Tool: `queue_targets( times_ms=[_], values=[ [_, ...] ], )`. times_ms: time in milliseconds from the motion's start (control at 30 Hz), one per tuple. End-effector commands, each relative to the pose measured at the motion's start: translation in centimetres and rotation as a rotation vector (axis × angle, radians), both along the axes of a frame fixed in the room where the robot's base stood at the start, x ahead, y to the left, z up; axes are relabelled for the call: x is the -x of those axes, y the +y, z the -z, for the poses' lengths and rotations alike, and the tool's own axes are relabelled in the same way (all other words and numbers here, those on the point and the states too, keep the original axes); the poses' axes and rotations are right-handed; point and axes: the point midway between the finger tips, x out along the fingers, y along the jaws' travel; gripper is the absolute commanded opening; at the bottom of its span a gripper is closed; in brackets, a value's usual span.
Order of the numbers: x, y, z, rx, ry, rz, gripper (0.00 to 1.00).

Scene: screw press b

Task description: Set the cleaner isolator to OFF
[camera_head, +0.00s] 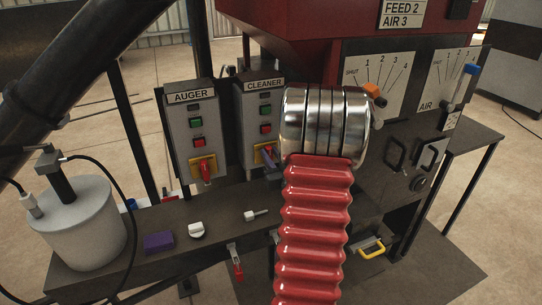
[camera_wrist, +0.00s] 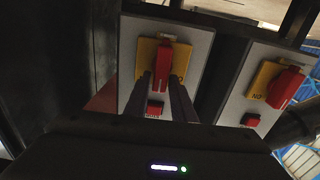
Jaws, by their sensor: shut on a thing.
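The cleaner box (camera_head: 262,112) is a grey panel with a green button, a red button and a yellow-backed isolator below. In the head view my arm covers its right side and part of the isolator. In the wrist view, which is upside down, the isolator's red handle (camera_wrist: 166,57) stands on a yellow plate (camera_wrist: 147,50) and lies along the panel's length. My gripper (camera_wrist: 163,80) has its two dark fingers on either side of this handle and is shut on it. The gripper also shows in the head view (camera_head: 268,156). The lettering beside the handle is mostly hidden.
The auger box (camera_head: 190,125), with a similar red handle (camera_head: 206,171), stands close to the left. The bench below holds a purple block (camera_head: 158,242), a white knob (camera_head: 196,229) and a grey canister (camera_head: 75,225). A lever panel (camera_head: 378,75) is at right.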

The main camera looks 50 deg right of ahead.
Motion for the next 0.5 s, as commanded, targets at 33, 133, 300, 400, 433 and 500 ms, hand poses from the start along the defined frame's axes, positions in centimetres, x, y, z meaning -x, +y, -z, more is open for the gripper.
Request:
queue_targets(
  times_ms=[33, 133, 300, 400, 433, 500],
  values=[
    [-0.04, 0.08, 0.02, 0.009, 0.005, -0.001, 0.01],
    [-0.07, 0.14, 0.02, 0.033, 0.019, -0.001, 0.00],
    [-0.17, 0.31, 0.06, 0.103, 0.062, -0.002, 0.00],
    [-0.25, 0.44, 0.10, 0.161, 0.097, -0.002, 0.00],
    [-0.28, 0.49, 0.11, 0.182, 0.109, -0.002, 0.00],
    [-0.35, 0.61, 0.15, 0.232, 0.139, -0.003, 0.00]
  ],
)
